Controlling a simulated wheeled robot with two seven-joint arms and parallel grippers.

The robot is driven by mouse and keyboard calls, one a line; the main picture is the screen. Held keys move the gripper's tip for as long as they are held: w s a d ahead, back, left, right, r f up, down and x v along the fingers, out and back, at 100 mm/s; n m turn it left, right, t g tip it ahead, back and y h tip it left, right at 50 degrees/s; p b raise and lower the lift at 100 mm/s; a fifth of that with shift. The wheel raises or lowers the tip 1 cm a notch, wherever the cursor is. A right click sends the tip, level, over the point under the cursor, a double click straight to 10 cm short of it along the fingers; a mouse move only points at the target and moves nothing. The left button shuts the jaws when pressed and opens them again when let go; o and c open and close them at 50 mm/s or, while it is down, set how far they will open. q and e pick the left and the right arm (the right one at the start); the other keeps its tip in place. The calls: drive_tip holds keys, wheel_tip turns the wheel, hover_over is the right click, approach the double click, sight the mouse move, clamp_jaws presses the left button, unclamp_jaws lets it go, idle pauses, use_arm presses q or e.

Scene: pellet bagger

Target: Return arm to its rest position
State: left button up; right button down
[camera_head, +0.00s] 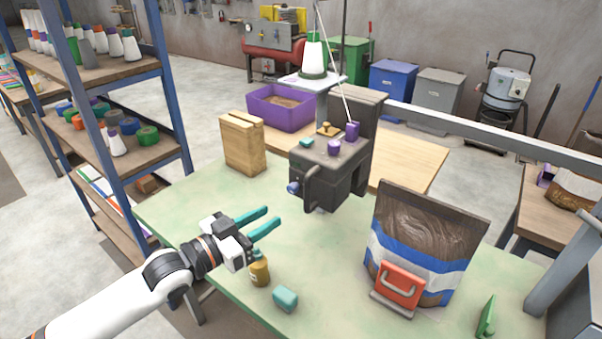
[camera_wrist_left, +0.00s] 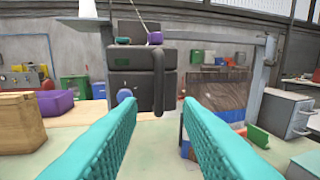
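My left gripper (camera_head: 262,222) reaches in from the left over the green table (camera_head: 185,215). Its two teal fingers are apart with nothing between them. They also show in the left wrist view (camera_wrist_left: 160,135), spread wide with the dark machine (camera_wrist_left: 140,75) beyond them. In the head view the dark sealing machine (camera_head: 333,170) stands behind the gripper, apart from it. A bag of dark pellets (camera_head: 425,240) stands upright at the right with a red-handled clip (camera_head: 400,285) at its lower front. My right gripper is not in view.
A yellow-brown jar (camera_head: 259,272) and a teal block (camera_head: 285,298) sit just below the gripper. A wooden block (camera_head: 243,143) and purple bin (camera_head: 280,108) stand farther back. A shelf rack (camera_head: 120,75) rises at the left.

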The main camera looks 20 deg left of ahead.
use_arm(q)
drive_tip(key=s+d+f+n+g+y, duration=0.1)
drive_tip(key=s+d+f+g+y, duration=0.15)
drive_tip(key=s+f, duration=0.4)
drive_tip(key=s+d+f+n+g+y, duration=0.1)
drive_tip(key=s+f+g+y, duration=0.25)
drive_tip(key=f, duration=0.55)
drive_tip(key=s+a+f+n+g+y, duration=0.1)
drive_tip(key=s+f+g+y, duration=0.15)
drive_tip(key=s, duration=0.55)
drive_tip(key=s+a+f+n+g+y, duration=0.1)
drive_tip(key=s+f+g, duration=0.25)
drive_tip(key=s, duration=0.35)
wheel_tip(320, 180, down, 24)
drive_tip(key=g, duration=0.1)
drive_tip(key=s+a+f+g, duration=0.1)
drive_tip(key=s+a+f, duration=0.2)
drive_tip(key=s+f, duration=1.4)
drive_tip(key=shift+s+f, duration=0.2)
drive_tip(key=shift+f, duration=0.25)
